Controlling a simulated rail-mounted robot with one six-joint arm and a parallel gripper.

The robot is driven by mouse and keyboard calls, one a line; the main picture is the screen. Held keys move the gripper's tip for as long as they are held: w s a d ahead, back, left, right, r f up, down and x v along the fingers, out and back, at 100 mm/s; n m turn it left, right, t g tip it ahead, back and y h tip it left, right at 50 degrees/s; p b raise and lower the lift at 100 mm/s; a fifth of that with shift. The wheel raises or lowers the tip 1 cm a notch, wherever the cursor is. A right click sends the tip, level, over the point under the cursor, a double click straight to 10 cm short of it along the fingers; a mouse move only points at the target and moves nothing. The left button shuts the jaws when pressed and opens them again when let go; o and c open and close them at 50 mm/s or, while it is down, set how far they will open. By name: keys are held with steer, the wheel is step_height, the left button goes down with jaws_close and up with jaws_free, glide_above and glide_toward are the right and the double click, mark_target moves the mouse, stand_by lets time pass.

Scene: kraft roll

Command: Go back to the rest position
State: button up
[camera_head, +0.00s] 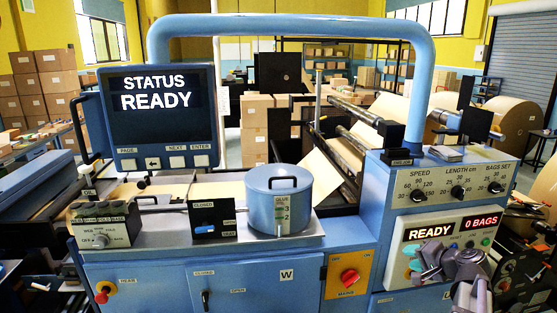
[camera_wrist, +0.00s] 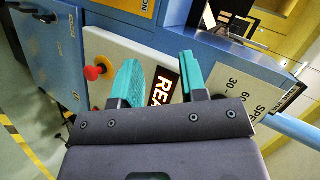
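My gripper (camera_head: 414,262) is at the lower right of the head view, in front of the machine's right-hand panel. In the wrist view its two teal fingers (camera_wrist: 160,76) stand apart with nothing between them. Behind the gap is part of the panel display (camera_wrist: 163,80), which reads "REA". In the head view this display (camera_head: 432,231) reads "READY", and the one beside it reads "0 BAGS". The gripper and wrist cover the lower part of that panel.
Three knobs, including the speed knob (camera_head: 417,195), sit above the displays. A red button (camera_wrist: 93,73) is left of the fingers in the wrist view. A blue glue pot (camera_head: 279,205) stands on the machine's top. The status screen (camera_head: 157,93) reads "READY".

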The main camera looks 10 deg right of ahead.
steer(key=s+a+f+n+g+h+b, duration=0.1)
steer(key=s+a+f+n+g+b, duration=0.2)
steer(key=a+f, duration=0.3)
steer(key=s+a+f+n+g+h+b, duration=0.1)
steer(key=s+a+f+n+g+b, duration=0.2)
steer(key=a+f, duration=0.4)
steer(key=s+a+f+n+g+h+b, duration=0.1)
steer(key=s+a+f+n+g+b, duration=0.3)
steer(key=a, duration=1.5)
step_height(320, 180, down, 3)
steer(key=shift+s+a+n+g+h, duration=0.25)
steer(key=shift+n+g+h, duration=0.15)
steer(key=shift+n+g, duration=0.4)
